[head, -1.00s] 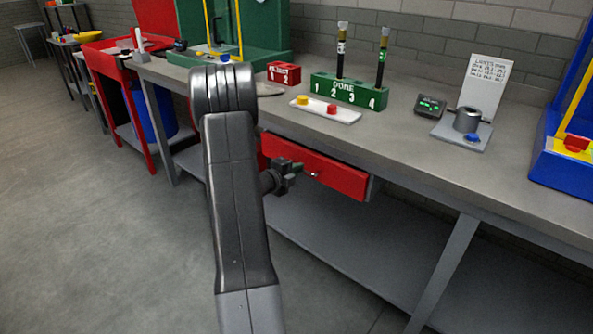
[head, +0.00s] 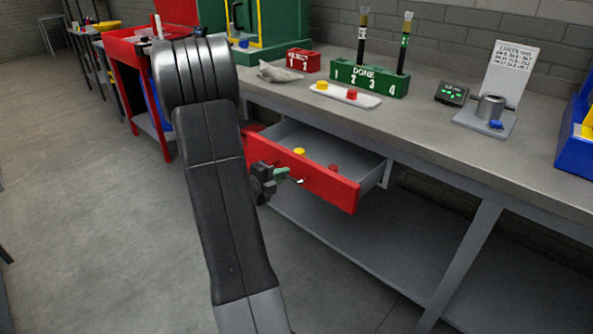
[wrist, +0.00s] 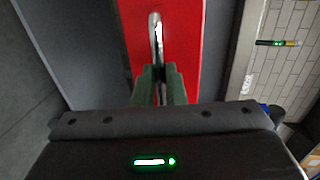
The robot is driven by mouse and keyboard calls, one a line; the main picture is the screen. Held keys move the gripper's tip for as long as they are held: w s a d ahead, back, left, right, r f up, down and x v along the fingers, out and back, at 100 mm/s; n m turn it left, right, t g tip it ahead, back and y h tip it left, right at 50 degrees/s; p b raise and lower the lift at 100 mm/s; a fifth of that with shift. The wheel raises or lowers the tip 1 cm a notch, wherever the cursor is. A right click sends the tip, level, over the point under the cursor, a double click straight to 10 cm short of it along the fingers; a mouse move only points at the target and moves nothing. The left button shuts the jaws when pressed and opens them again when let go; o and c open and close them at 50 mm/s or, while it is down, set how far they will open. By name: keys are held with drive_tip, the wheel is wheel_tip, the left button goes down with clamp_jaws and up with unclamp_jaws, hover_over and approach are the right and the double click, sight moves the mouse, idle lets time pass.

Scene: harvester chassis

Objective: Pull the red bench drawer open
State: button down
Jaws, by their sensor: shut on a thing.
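The red bench drawer (head: 325,182) stands well out from under the grey workbench, its inside showing from above. A yellow thing (head: 299,152) and a red thing (head: 333,168) lie inside it. My gripper (head: 285,176) is at the drawer's front, shut on its metal handle (head: 299,181). In the wrist view the green fingers (wrist: 160,85) close around the lower end of the silver handle (wrist: 155,38), against the red front.
The bench top (head: 420,125) holds a white tray (head: 345,95) with yellow and red pieces, a green DONE rack (head: 370,78) and a red REJECT block (head: 303,60). A lower shelf (head: 350,245) runs beneath the drawer. The floor at left is open.

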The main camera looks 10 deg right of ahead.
drive_tip(key=f+v, duration=0.1)
drive_tip(key=v, duration=0.6)
drive_tip(key=shift+s+a+f+b, duration=0.2)
drive_tip(key=shift+a+f+b, duration=0.1)
drive_tip(key=shift+b, duration=0.15)
drive_tip(key=c, duration=1.5)
unclamp_jaws()
drive_tip(key=p+v, duration=0.1)
drive_tip(key=v, duration=1.3)
drive_tip(key=shift+w+p, duration=0.1)
drive_tip(key=shift+p, duration=0.2)
